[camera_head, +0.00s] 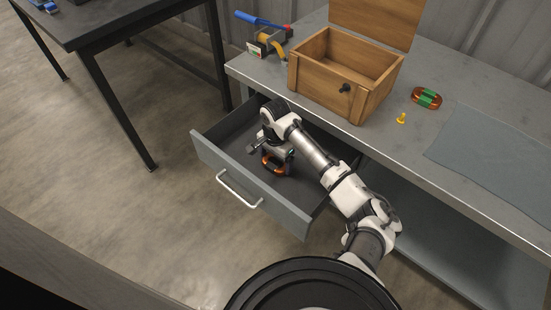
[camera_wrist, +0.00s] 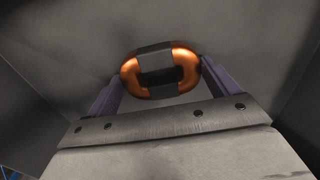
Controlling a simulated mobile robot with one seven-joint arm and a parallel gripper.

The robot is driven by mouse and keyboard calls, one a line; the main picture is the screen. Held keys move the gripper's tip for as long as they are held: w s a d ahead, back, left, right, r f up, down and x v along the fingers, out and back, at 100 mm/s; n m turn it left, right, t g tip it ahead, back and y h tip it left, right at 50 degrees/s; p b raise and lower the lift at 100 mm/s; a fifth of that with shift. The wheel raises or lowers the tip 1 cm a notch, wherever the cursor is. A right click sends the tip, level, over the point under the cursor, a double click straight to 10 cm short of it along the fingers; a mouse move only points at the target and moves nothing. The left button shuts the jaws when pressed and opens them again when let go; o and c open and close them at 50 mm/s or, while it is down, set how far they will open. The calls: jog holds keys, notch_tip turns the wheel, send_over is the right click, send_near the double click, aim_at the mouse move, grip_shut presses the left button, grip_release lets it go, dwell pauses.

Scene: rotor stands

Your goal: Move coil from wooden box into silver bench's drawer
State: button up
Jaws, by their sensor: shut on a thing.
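My gripper (camera_wrist: 160,84) is shut on a copper coil (camera_wrist: 186,57) with dark bands, held between its two fingertips in the wrist view. In the head view this coil (camera_head: 268,163) is inside the open drawer (camera_head: 242,178) under the silver bench (camera_head: 402,133). Whether it touches the drawer floor I cannot tell. The wooden box (camera_head: 324,84) stands on the bench with its lid up, and its visible inside looks empty. A second coil, with a green band (camera_head: 426,98), lies on the bench right of the box.
A tool with a blue handle (camera_head: 262,20) and a device (camera_head: 268,43) sit left of the box. A small yellow piece (camera_head: 401,118) and a grey mat (camera_head: 497,160) lie to the right. A dark table (camera_head: 100,22) stands at the upper left.

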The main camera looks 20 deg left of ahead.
jog(key=o, duration=1)
jog(key=shift+f, duration=0.1)
jog(key=shift+o, duration=0.2)
notch_tip(320, 180, up, 12)
